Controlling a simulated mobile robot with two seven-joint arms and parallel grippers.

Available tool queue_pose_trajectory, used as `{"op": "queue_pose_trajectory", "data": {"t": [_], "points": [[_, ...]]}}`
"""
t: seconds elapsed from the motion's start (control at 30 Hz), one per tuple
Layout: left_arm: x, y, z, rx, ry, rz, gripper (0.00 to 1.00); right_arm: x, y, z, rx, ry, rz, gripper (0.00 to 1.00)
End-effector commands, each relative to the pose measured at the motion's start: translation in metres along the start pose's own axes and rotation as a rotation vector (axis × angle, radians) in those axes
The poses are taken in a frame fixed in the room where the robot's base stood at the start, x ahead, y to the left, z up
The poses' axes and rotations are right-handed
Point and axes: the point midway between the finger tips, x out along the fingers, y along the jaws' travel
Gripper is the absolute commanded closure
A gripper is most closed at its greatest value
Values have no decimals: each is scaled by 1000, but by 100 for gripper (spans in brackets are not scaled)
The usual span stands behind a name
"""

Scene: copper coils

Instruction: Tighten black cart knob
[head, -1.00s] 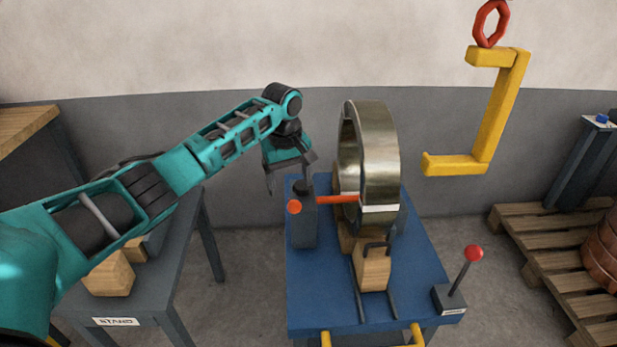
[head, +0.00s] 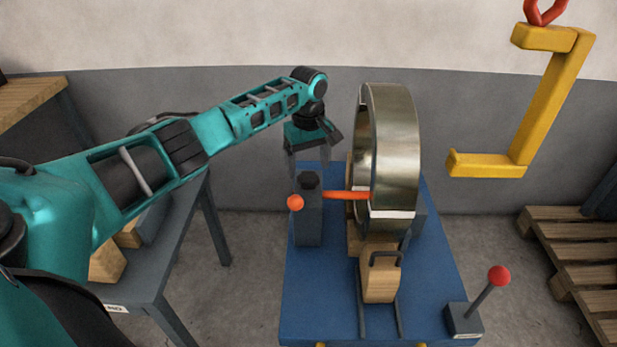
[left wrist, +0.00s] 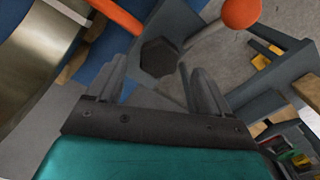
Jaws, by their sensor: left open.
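The black cart knob (head: 310,181) sits on top of a grey post (head: 308,222) at the left side of the blue cart (head: 345,300). In the left wrist view the knob (left wrist: 158,57) is hexagonal and lies beyond the fingertips, roughly between them. My left gripper (head: 308,170) is open and empty, pointing down just behind and above the knob in the head view. Its fingers (left wrist: 155,78) show no contact with the knob. My right gripper is not in view.
A metal coil (head: 392,150) stands on the cart, with an orange bar (head: 347,195) between post and coil. A wooden block (head: 379,280) and red-knobbed lever (head: 498,276) are nearer. A yellow hook (head: 540,110) hangs right. A grey stand (head: 165,250) is left; a pallet (head: 580,265) is right.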

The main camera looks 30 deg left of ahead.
Motion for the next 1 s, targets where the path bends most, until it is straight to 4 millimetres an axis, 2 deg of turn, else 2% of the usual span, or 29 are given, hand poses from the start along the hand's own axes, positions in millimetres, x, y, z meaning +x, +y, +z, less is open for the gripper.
{"op": "queue_pose_trajectory", "data": {"t": [0.03, 0.2, 0.6, 1.0], "points": [[12, 0, 0, 0, 0, -2, 20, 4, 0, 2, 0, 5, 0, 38], [30, 0, 0, -1, 0, -1, 20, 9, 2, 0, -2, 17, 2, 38], [36, 0, 0, 0, 1, 0, 20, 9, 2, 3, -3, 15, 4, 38], [36, 0, 0, 0, 1, 0, 58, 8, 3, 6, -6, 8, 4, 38]]}}
